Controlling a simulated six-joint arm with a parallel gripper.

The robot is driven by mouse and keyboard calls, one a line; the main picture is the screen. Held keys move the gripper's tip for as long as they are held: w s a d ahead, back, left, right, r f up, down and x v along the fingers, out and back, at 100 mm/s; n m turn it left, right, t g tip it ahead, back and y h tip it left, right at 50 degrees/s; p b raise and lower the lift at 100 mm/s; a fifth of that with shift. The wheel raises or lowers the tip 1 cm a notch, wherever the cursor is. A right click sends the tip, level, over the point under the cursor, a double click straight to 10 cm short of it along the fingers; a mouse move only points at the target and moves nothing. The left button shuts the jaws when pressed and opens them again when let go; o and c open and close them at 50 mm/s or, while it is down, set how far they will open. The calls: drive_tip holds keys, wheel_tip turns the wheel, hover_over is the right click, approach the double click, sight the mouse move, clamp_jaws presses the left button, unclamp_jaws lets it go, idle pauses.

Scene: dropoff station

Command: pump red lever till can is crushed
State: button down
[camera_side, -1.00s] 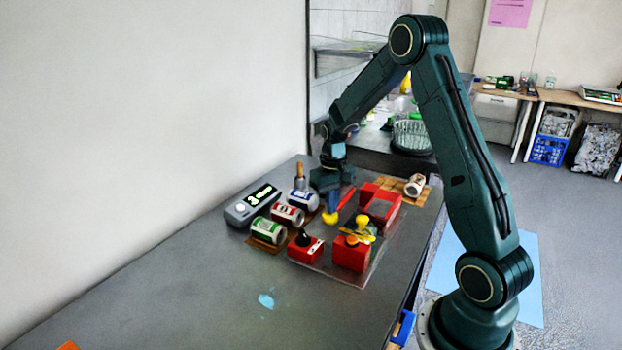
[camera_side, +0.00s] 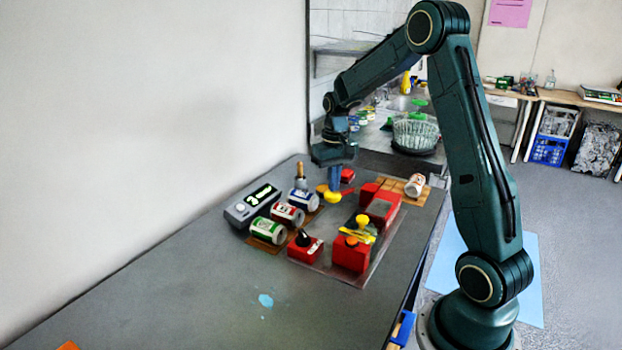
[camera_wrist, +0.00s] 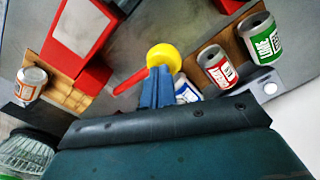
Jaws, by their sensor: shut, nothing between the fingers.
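The red lever (camera_side: 347,190) with a round yellow knob (camera_side: 333,197) sticks out to the left of the red crusher (camera_side: 382,206). In the wrist view the yellow knob (camera_wrist: 164,57) and red lever (camera_wrist: 131,82) show just beyond my fingertips. My gripper (camera_side: 334,188) is shut and empty, pointing down right at the knob; whether it touches is not clear. A white can with orange-red marks (camera_side: 414,185) lies on the wooden slats (camera_side: 424,195) right of the crusher and looks uncrushed. It also shows in the wrist view (camera_wrist: 31,83). The crusher's inside is hidden.
Green (camera_side: 267,230), red (camera_side: 288,215) and blue (camera_side: 303,200) cans lie left of the lever, beside a grey display box (camera_side: 252,206). Two red control boxes (camera_side: 305,248) (camera_side: 351,252) stand in front. The near table (camera_side: 200,290) is mostly clear.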

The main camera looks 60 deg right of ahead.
sight(332, 198)
drive_tip(key=shift+r, duration=0.3)
drive_tip(key=shift+f, duration=0.1)
drive_tip(key=shift+a+f, duration=0.2)
drive_tip(key=shift+f, duration=0.45)
drive_tip(key=shift+a+f, duration=0.2)
drive_tip(key=shift+f, duration=0.45)
drive_tip(key=shift+s+f, duration=0.1)
drive_tip(key=shift+f, duration=0.05)
drive_tip(key=shift+a+f, duration=0.1)
drive_tip(key=shift+f, duration=1.1)
